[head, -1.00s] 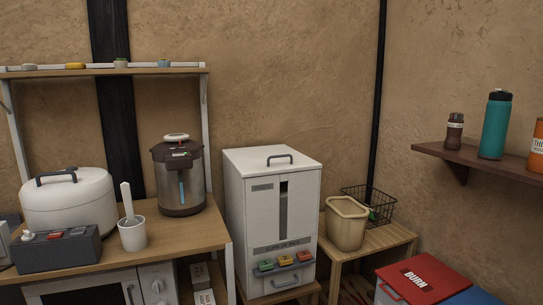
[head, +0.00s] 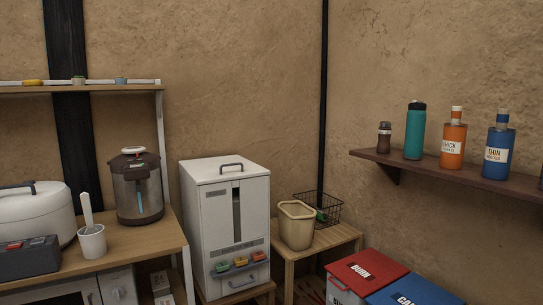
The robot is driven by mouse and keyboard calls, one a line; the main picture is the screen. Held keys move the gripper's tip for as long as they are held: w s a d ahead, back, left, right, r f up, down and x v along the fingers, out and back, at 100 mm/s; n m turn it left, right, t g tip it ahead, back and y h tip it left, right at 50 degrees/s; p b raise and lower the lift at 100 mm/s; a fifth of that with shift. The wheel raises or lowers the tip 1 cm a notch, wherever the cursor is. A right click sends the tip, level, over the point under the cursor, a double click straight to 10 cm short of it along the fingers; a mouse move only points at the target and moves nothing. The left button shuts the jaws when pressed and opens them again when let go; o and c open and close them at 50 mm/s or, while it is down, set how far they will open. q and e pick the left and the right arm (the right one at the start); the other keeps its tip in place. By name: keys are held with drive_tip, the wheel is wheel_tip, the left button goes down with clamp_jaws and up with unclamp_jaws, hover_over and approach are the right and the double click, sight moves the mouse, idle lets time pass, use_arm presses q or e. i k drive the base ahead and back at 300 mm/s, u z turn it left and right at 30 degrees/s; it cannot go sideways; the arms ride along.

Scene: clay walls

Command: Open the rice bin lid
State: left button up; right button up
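The rice bin (head: 260,215) is a tall white box standing left of the middle in the head view. Its lid (head: 207,171) is the flat white top, and it looks shut. The front has a dark vertical window slot, red, green and yellow levers (head: 240,262), and a lower handle. Neither of my grippers is in view.
A wooden counter (head: 165,241) with a rice cooker (head: 32,212), hot water pot (head: 137,187) and white cup (head: 92,242) stands left. A wooden stand (head: 330,240) holds a beige bin (head: 297,225) and wire basket (head: 332,207) on the right. Red and blue boxes and a bottle shelf (head: 440,172) are further right.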

sight(212, 171)
drive_tip(key=z, duration=0.15)
drive_tip(key=i, duration=0.95)
drive_tip(key=u, duration=0.3)
